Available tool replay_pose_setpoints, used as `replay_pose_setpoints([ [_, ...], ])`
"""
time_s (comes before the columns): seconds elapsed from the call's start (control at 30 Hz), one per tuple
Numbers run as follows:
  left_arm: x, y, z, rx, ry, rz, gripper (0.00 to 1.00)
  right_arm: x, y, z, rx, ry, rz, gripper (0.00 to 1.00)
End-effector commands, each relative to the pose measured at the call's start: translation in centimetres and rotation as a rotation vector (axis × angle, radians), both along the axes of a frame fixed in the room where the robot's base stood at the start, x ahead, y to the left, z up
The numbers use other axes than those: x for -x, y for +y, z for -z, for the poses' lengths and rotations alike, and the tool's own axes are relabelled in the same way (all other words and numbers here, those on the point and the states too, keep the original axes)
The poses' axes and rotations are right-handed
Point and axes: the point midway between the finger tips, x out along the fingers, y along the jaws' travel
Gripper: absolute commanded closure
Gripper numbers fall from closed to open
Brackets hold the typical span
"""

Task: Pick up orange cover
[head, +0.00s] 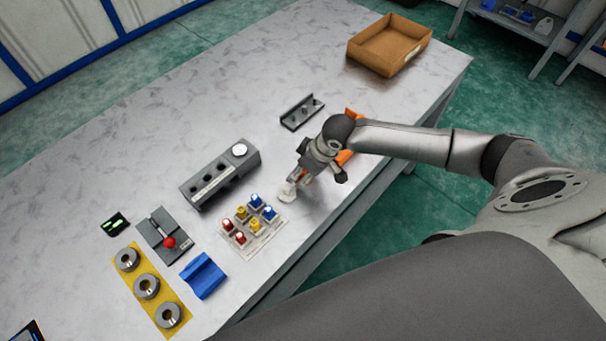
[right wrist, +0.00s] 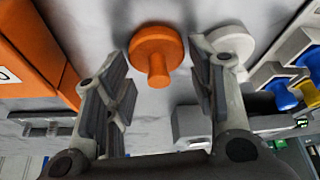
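My right gripper (head: 297,182) is low over the table near its front edge. In the right wrist view its two fingers (right wrist: 164,88) are spread, with nothing held between them. A round orange piece with a short stem (right wrist: 155,50) lies between and beyond the fingertips; I cannot tell if they touch it. A larger orange box-shaped part (right wrist: 35,48) with a white label is at the left of that view. In the head view the orange part (head: 346,156) is partly hidden behind my right wrist. My left gripper is not in view.
A white round piece (right wrist: 232,40) is beside the right finger. A tray of red, yellow and blue buttons (head: 240,246), a grey block with holes (head: 212,184) and a dark bracket (head: 297,118) are near. A cardboard box (head: 390,53) stands at the far end.

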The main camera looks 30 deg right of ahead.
Motion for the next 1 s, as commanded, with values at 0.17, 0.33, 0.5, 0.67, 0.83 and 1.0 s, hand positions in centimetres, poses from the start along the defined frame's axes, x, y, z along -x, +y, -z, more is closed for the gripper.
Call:
replay_pose_setpoints([
  [0.17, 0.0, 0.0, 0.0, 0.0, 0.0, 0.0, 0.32, 0.0, 0.0, 0.0, 0.0, 0.0, 0.0, 0.73],
  [0.33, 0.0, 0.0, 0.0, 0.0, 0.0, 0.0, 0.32, 0.0, 0.0, 0.0, 0.0, 0.0, 0.0, 0.74],
  [0.5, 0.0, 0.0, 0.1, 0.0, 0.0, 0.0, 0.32, 0.0, 0.0, -0.2, -0.001, -0.001, 0.0, 0.74],
  [0.67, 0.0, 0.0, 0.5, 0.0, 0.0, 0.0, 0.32, -0.1, 0.0, -1.1, -0.001, -0.004, -0.001, 0.74],
  [0.83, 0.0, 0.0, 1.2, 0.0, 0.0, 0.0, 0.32, 0.2, 0.2, -3.4, -0.001, -0.003, -0.002, 0.74],
  [1.0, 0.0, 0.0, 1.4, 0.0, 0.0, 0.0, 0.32, 1.9, 1.3, -5.8, -0.002, -0.003, -0.003, 0.74],
])
